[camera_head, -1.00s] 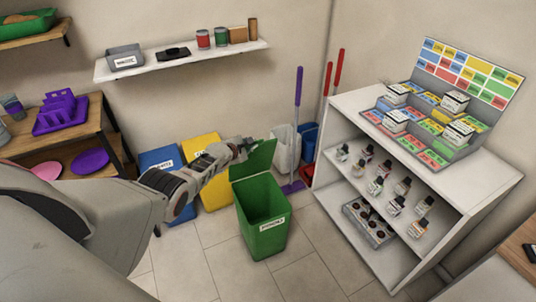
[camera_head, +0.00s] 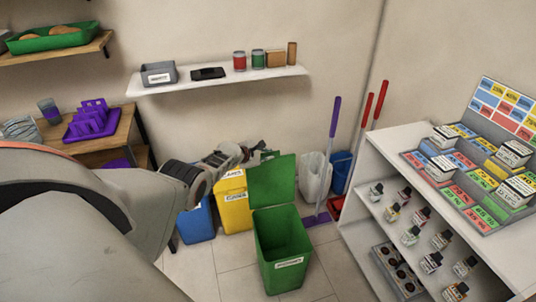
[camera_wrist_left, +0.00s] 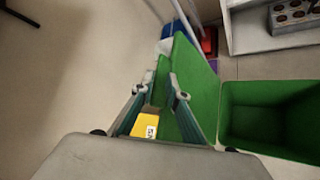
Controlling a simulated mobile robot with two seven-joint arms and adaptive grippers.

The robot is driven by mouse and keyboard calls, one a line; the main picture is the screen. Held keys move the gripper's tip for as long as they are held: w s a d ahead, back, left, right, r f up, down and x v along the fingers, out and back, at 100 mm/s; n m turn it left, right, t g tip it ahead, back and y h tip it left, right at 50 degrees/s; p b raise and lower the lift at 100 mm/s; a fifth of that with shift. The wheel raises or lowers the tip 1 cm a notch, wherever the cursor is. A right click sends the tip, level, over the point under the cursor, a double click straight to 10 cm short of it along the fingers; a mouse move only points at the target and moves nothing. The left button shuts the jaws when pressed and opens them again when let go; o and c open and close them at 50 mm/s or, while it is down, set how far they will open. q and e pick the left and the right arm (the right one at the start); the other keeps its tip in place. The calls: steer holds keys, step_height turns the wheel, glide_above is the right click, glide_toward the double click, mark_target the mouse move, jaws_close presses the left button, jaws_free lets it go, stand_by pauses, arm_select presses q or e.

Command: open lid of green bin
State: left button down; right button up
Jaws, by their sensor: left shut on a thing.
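The green bin (camera_head: 283,250) stands on the tiled floor with its inside showing; it also shows at the right of the left wrist view (camera_wrist_left: 270,115). Its lid (camera_head: 272,182) is raised, standing roughly upright at the bin's back edge. My left gripper (camera_head: 264,153) is at the lid's upper edge, partly hidden behind it. In the left wrist view, the lid (camera_wrist_left: 187,75) runs between the fingers (camera_wrist_left: 158,92), which are shut on it. My right gripper is not in view.
A yellow bin (camera_head: 234,205) and a blue bin (camera_head: 196,220) stand left of the green bin. Mops and brooms (camera_head: 334,130) lean at the back corner. A white shelf unit (camera_head: 400,145) with small bottles stands at right. Floor in front is clear.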

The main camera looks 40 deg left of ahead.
arm_select(q)
steer(key=shift+a+f, duration=0.1)
stand_by(0.3)
steer(key=c, duration=2.2)
jaws_free()
steer(key=shift+a, duration=0.1)
steer(key=shift+s+a, duration=0.15)
steer(key=shift+s+r, duration=0.25)
steer(key=shift+s, duration=0.05)
steer(key=shift+s+d+r, duration=0.2)
steer(key=shift+s, duration=0.15)
steer(key=shift+s+r, duration=0.3)
steer(key=shift+s, duration=0.25)
steer(key=s, duration=0.8)
steer(key=s+a, duration=0.1)
steer(key=s, duration=0.3)
